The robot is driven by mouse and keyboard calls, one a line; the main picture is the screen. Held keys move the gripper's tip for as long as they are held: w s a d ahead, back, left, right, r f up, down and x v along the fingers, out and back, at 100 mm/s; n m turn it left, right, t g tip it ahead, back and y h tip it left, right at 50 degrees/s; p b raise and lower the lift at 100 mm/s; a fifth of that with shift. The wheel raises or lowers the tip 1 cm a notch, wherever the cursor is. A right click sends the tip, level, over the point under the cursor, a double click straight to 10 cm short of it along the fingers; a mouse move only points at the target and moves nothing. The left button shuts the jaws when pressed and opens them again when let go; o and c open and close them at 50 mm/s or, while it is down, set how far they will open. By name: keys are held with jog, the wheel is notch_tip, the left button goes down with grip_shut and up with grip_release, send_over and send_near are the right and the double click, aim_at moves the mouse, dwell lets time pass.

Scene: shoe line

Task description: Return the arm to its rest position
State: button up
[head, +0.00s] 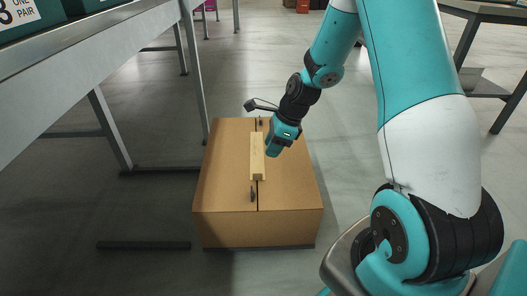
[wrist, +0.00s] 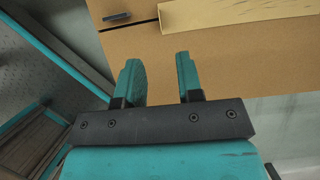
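My teal arm reaches down from the upper right in the head view. My gripper (head: 271,152) is at the top right of a closed cardboard box (head: 224,185), and the wrist view shows the box's tan top ahead of the fingers. In the wrist view my gripper (wrist: 159,75) has its two teal fingers apart with nothing between them. A pale wooden bar (head: 257,157) lies along the box's centre seam, apart from the fingers in the wrist view. The exact height of the gripper above the box is hard to tell.
A grey metal conveyor frame (head: 110,48) with legs runs along the left, bearing teal boxes (head: 30,17) at the upper left. A dark table (head: 490,12) stands at the upper right. Dark handles (head: 253,192) show beside the bar. Grey floor is clear around the box's right side.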

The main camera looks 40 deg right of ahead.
jog(key=p+v, duration=0.3)
jog(key=v, duration=0.3)
jog(key=s+a+r+n+g+p, duration=0.1)
jog(key=s+a+r+n+p, duration=0.25)
jog(key=a+r+n, duration=0.5)
jog(key=s+a+r+n+p, duration=0.2)
jog(key=s+a+r+n, duration=0.2)
jog(key=a+r+n, duration=0.45)
jog(key=s+a+r+n+g+p, duration=0.1)
jog(key=s+a+r+n+p, duration=0.1)
jog(key=s+a+r+n, duration=0.4)
jog(key=s+a+r+n+g+p, duration=0.15)
jog(key=s+r+n, duration=0.25)
jog(key=s+n, duration=0.5)
notch_tip(320, 180, up, 37)
jog(key=p, duration=3.7)
jog(key=shift+w+a+t, duration=0.2)
jog(key=shift+w+t, duration=0.25)
jog(key=shift+f, duration=0.1)
